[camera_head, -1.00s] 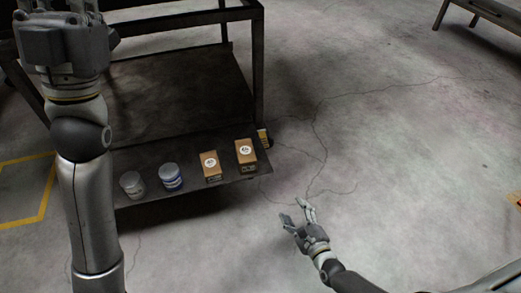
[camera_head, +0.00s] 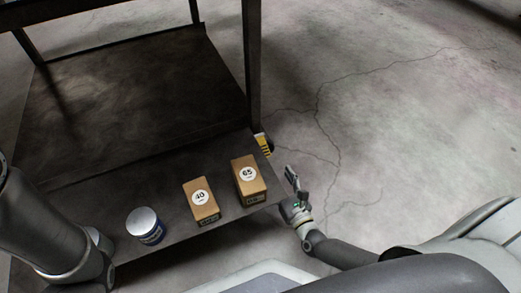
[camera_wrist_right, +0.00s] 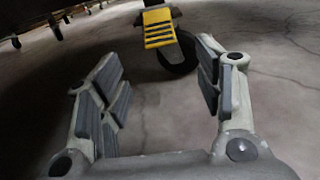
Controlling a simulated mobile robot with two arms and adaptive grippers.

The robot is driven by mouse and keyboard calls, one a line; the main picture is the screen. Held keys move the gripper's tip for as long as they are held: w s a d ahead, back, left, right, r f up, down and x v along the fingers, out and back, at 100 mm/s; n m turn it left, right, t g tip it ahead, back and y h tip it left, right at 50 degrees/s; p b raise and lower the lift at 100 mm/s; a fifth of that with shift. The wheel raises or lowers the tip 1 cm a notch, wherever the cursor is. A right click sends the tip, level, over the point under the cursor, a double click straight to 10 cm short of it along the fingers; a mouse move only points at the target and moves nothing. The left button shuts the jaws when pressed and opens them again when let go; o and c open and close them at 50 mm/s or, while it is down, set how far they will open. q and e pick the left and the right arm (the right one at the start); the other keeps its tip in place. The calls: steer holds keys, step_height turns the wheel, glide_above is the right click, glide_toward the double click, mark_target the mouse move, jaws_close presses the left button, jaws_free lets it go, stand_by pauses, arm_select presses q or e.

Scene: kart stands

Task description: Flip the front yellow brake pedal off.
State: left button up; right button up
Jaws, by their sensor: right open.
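The yellow brake pedal (camera_head: 264,144) with dark stripes sits low at the right front corner of the dark metal cart (camera_head: 185,150). In the right wrist view the pedal (camera_wrist_right: 159,27) is at top centre, in front of a dark caster wheel (camera_wrist_right: 182,53). My right gripper (camera_head: 294,183) is in front and to the right of the pedal, low beside the cart's edge. In the right wrist view its fingers (camera_wrist_right: 158,90) are spread wide and empty, with the pedal beyond and between them, apart from both. My left gripper is out of view; only its arm shows at left.
On the cart's front shelf stand a blue and white can (camera_head: 146,228), a box marked 40 (camera_head: 201,204) and a box marked 65 (camera_head: 248,180). A cart post (camera_head: 252,65) rises near the pedal. Cracked concrete floor (camera_head: 390,120) is free to the right.

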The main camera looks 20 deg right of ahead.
mark_target(266, 154)
steer(key=w+b, duration=0.3)
steer(key=w, duration=0.5)
steer(key=shift+w+a+f, duration=0.1)
steer(key=shift+w+a, duration=0.05)
steer(key=shift+w, duration=0.15)
steer(key=shift+w+b, duration=0.35)
steer(key=shift+w, duration=0.3)
jaws_close()
steer(key=r+p, duration=0.1)
steer(key=p, duration=0.2)
steer(key=shift+s+r+g, duration=0.1)
steer(key=shift+r+g, duration=0.1)
steer(key=shift+g, duration=0.2)
steer(key=shift+s+g+p, duration=0.1)
steer(key=shift+g+p, duration=0.2)
steer(key=shift+p, duration=0.45)
steer(key=shift+f, duration=0.1)
jaws_free()
